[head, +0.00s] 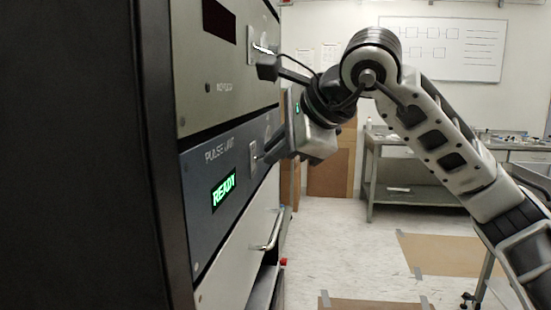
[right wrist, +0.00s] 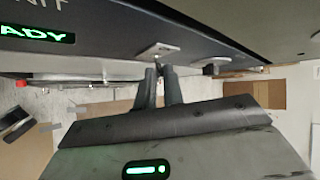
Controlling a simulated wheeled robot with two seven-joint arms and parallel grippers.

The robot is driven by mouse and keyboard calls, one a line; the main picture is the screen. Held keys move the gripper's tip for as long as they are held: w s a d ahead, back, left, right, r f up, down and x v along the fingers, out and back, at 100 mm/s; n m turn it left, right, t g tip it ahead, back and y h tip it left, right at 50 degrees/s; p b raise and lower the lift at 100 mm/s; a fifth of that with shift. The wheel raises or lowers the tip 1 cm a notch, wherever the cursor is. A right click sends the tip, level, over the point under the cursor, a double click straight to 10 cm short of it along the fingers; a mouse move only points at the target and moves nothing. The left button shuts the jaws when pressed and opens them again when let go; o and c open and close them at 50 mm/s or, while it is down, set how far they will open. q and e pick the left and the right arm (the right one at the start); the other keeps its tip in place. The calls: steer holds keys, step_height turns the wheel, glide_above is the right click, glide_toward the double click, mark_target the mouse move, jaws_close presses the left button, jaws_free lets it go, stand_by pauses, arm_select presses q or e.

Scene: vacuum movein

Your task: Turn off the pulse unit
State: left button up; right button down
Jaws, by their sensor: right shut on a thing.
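The pulse unit (head: 205,172) is a blue-grey panel in the rack at left, marked "PULSE UNIT". Its display (head: 223,191) glows green with "READY"; the end of that word also shows in the right wrist view (right wrist: 38,34). A pale switch plate (head: 253,158) sits on the panel's right part, and it shows in the right wrist view (right wrist: 154,51). My right gripper (head: 265,158) is at this plate, its fingers close together and shut on the small switch lever, which they mostly hide. My left gripper is not in view.
A grey-green panel (head: 225,70) with a dark display and another switch plate (head: 262,48) is above. Below is a pale drawer with a metal handle (head: 271,232). A workbench (head: 415,185) stands at the back right. The floor between is open.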

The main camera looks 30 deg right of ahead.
steer(key=f+t+y+b, duration=0.1)
steer(key=b, duration=0.3)
steer(key=f+m+t+y+b, duration=0.1)
steer(key=b, duration=0.3)
steer(key=f+m+t+y+b, duration=0.1)
steer(key=t+b, duration=0.1)
steer(key=b, duration=0.2)
steer(key=shift+s+d+f, duration=0.2)
steer(key=shift+d, duration=0.05)
steer(key=m+t+y+b, duration=0.1)
steer(key=b, duration=0.3)
steer(key=shift+f+t+b, duration=0.2)
steer(key=shift+t+b, duration=0.2)
arm_select(q)
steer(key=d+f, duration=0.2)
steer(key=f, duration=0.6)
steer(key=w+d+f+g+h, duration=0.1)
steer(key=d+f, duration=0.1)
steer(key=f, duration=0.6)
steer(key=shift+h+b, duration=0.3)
steer(key=shift+b, duration=0.05)
arm_select(e)
steer(key=shift+t, duration=0.3)
steer(key=shift+r+y, duration=0.1)
steer(key=shift+y, duration=0.2)
steer(key=c, duration=1.5)
jaws_free()
